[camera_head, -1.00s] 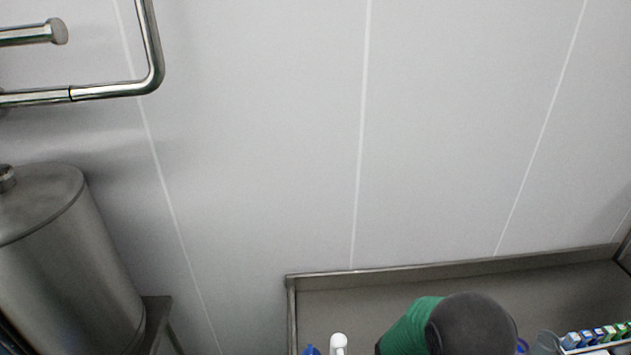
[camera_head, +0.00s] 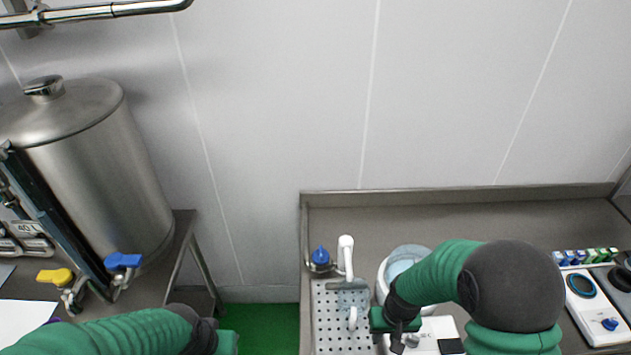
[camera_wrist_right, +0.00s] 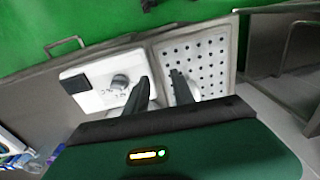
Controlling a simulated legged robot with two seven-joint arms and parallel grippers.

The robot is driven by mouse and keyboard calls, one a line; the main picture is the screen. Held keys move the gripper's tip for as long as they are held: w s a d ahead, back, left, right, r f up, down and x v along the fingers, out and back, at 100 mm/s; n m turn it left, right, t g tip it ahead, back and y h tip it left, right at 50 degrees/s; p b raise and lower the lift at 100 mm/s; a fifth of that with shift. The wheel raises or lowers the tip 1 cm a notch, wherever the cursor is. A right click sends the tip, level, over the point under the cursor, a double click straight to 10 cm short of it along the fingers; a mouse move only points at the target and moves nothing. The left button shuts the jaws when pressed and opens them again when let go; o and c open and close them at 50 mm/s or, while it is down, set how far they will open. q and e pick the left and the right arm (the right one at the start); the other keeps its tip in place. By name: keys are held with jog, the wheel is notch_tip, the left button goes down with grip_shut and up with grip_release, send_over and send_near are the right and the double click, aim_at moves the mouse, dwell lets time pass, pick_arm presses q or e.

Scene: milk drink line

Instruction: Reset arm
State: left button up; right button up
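My right arm comes in at the lower right of the head view, and its gripper (camera_head: 402,342) hangs over the counter by the white device (camera_head: 432,331). In the right wrist view its two dark fingers (camera_wrist_right: 161,78) stand apart with a gap and nothing held between them. The white device (camera_wrist_right: 105,82) with a grey knob and the perforated drain plate (camera_wrist_right: 205,62) lie beyond the fingers. My left arm shows at the bottom left of the head view. Only the green edge of its gripper (camera_head: 228,343) shows; its fingers are hidden below the frame.
A steel tank (camera_head: 95,165) with yellow and blue valve handles stands at the left. A white tap (camera_head: 346,258) and a blue-topped bottle (camera_head: 320,256) stand by the drain plate (camera_head: 335,305). A white-rimmed container (camera_head: 407,258) sits behind my right forearm. Small boxes (camera_head: 585,256) stand at the right.

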jog(key=s+d+r+t+b, duration=0.2)
jog(key=s+b, duration=0.5)
jog(key=b, duration=0.1)
jog(key=shift+s+r, duration=0.15)
jog(key=shift+s, duration=0.25)
